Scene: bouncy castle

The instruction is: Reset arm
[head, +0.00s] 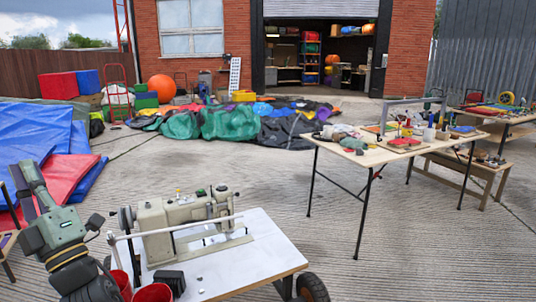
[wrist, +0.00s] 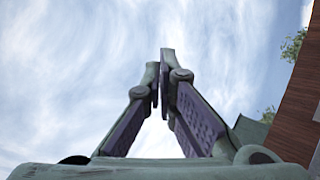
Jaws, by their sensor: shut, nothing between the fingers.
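My gripper (wrist: 163,72) points up against the cloudy sky in the wrist view. Its two grey-green fingers with purple pads come together at the tips. It is shut and nothing shows between the fingers. In the head view my grey-green arm rises at the lower left, beside the sewing machine table, and its end points upward. Its outer end is partly cut across by other parts of the arm.
A beige sewing machine (head: 185,222) stands on a white-topped table (head: 243,262) right of my arm. Red buckets (head: 153,293) are close by. Blue sheeting (head: 38,140) lies at left. A cluttered wooden table (head: 352,155) stands at right. Concrete between the tables is clear.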

